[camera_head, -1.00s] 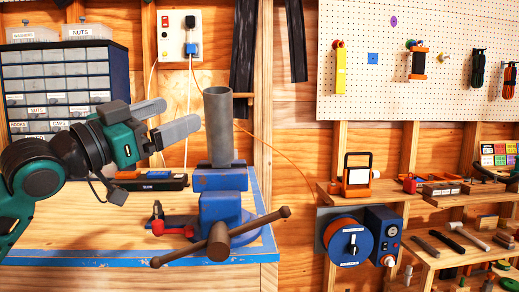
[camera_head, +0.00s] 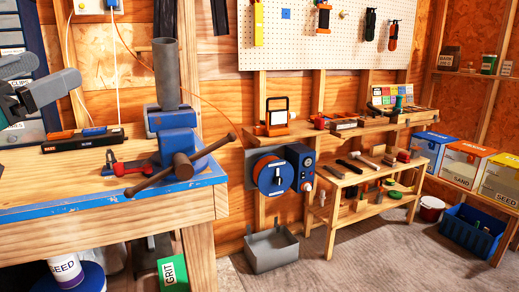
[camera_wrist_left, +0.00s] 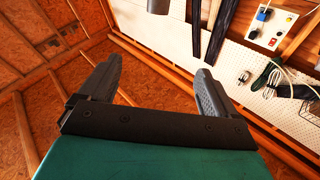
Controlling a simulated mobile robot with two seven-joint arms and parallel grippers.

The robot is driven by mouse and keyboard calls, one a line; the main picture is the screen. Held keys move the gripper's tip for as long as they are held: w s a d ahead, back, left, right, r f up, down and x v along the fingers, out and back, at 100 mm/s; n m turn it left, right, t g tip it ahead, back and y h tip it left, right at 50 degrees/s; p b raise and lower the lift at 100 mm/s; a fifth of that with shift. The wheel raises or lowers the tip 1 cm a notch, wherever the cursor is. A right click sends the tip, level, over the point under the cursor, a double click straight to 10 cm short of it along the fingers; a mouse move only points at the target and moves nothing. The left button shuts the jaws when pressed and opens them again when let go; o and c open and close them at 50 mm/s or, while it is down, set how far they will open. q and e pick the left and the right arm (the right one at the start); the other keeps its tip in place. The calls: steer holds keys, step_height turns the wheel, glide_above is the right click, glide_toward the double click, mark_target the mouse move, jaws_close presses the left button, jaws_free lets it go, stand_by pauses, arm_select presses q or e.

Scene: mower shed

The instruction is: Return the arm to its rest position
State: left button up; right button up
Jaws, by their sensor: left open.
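My left gripper (camera_head: 38,82) shows at the left edge of the head view, above the workbench and left of the vise. Its grey fingers are apart with nothing between them. In the left wrist view the same gripper (camera_wrist_left: 155,85) has its two fingers spread wide and empty. A blue vise (camera_head: 172,125) with a grey pipe (camera_head: 166,75) upright in it stands on the bench corner. The gripper is apart from both. Most of the left arm is outside the head view. My right gripper is not in view.
The workbench (camera_head: 150,198) has a blue front edge; a tool tray (camera_head: 83,139) and a red-handled tool (camera_head: 130,167) lie on it. A cable reel (camera_head: 270,175), a grey bin (camera_head: 272,250) and shelves stand to the right. The concrete floor (camera_head: 380,250) there is largely clear.

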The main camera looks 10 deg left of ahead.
arm_select(q)
steer(key=w+a+f+n+g+y+p, duration=0.1)
steer(key=w+f+n+y, duration=0.15)
steer(key=f, duration=0.55)
steer(key=w+a+f+n+g+y+p, duration=0.15)
steer(key=w+f, duration=0.25)
steer(key=f, duration=0.4)
steer(key=s+d+f+g+p, duration=0.1)
steer(key=s+d+f+p, duration=0.1)
steer(key=f, duration=0.7)
steer(key=s+d+f+g+p, duration=0.1)
steer(key=d+f+g, duration=0.1)
steer(key=f, duration=0.7)
steer(key=s+d+f+g+p, duration=0.3)
steer(key=s+d+f+g, duration=0.1)
steer(key=s+d+f, duration=1)
steer(key=d+f, duration=0.1)
steer(key=d, duration=0.1)
steer(key=shift+d+f+h, duration=0.3)
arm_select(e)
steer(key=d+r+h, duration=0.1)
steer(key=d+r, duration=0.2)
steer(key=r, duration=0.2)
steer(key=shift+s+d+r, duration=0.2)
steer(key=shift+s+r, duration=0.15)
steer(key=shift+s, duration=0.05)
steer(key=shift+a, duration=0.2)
